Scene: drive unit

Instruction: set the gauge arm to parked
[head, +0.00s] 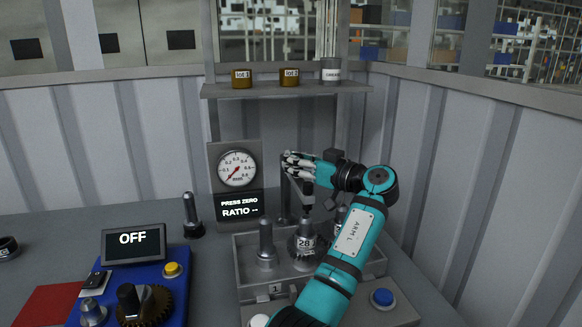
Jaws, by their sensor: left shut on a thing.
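My left gripper (293,163) reaches in from the lower right, above the grey tray. Its fingers are shut at the top of a thin grey gauge arm (296,187) with a dark tip, which hangs just below them. The exact grip is partly hidden by the fingers. The arm stands beside a thin post behind the tray. The dial gauge (237,168) is to the left, its red needle pointing lower left. The display (239,205) under it reads "PRESS ZERO" and "RATIO --". My right gripper is not in view.
The grey tray (246,250) holds a metal peg (266,244) and a gear-like part marked 28 (303,244). A blue button (382,298) is at right. A blue unit (187,290) with an "OFF" screen (133,244) is at left. A shelf (300,89) carries tins.

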